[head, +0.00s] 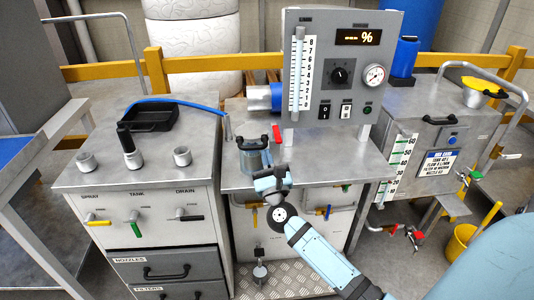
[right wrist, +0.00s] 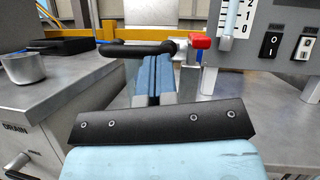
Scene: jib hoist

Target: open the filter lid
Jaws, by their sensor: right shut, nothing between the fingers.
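The filter (head: 255,160) is a clear, bluish round housing on the front of the middle steel bench. Its flat lid (head: 252,143) lies level on top, with a black bar handle. A red-tipped clamp (head: 277,134) stands at its right edge. In the right wrist view the black handle (right wrist: 137,50) lies just beyond my fingertips, and the red tip (right wrist: 200,42) is to their right. My right gripper (head: 268,176) is shut and empty in front of the filter; its blue fingers (right wrist: 154,75) are together. I cannot tell whether they touch the handle. My left gripper is not in view.
A grey panel (head: 333,95) with gauge and switches stands behind the filter, to the right. The left cabinet (head: 97,180) bears sockets and a black tray (head: 151,117). A tank (head: 425,120) stands at the right. Valve levers (head: 325,211) stick out below the bench front.

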